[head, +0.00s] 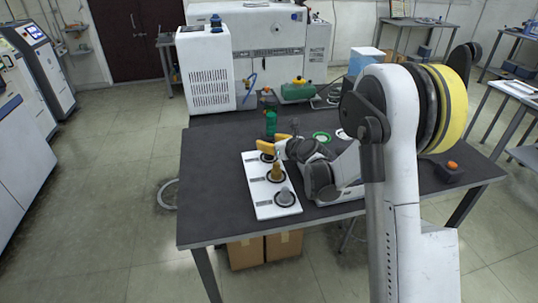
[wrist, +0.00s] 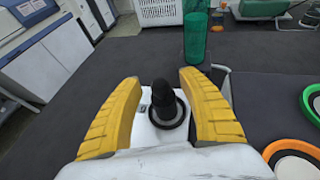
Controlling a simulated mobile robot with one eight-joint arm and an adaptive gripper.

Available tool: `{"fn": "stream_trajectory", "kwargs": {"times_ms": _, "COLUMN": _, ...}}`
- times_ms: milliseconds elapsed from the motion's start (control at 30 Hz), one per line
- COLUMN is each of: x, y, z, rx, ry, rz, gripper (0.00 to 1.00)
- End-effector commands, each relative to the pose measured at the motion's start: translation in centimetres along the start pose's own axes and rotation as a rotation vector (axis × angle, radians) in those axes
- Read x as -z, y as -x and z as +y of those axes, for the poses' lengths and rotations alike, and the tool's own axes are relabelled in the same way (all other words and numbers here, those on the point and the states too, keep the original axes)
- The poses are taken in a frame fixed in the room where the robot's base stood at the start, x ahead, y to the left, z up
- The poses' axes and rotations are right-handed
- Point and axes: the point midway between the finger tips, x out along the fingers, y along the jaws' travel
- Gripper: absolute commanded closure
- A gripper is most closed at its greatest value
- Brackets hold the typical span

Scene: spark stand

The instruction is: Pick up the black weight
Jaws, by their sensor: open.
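The black weight (wrist: 162,97) stands upright in a dark ring on the white board, seen in the wrist view. In the head view the white board (head: 262,208) lies on the dark table, and the black weight at its far end is mostly hidden by my gripper. A brass weight (head: 276,171) stands at the middle of the board and a grey weight (head: 285,196) at its near end. My gripper (head: 274,143) is open over the far end. In the wrist view its yellow fingers (wrist: 160,82) are on either side of the black weight, with gaps showing.
A green cylinder (head: 271,123) stands just beyond the board; it also shows in the wrist view (wrist: 195,38). A green-rimmed disc (head: 321,137) lies to the right. A white machine (head: 205,72) stands behind the table (head: 214,190). The table's left side is clear.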

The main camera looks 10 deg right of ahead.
Motion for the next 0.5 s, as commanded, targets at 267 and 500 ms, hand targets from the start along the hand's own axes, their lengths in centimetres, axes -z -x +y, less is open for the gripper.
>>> {"fn": "stream_trajectory", "kwargs": {"times_ms": 267, "x": -0.09, "y": -0.35, "z": -0.01, "rx": 0.000, "ry": 0.000, "rz": 0.000, "gripper": 0.53}}
{"fn": "stream_trajectory", "kwargs": {"times_ms": 500, "x": -0.08, "y": -0.33, "z": 0.00, "rx": 0.000, "ry": 0.000, "rz": 0.000, "gripper": 1.00}}
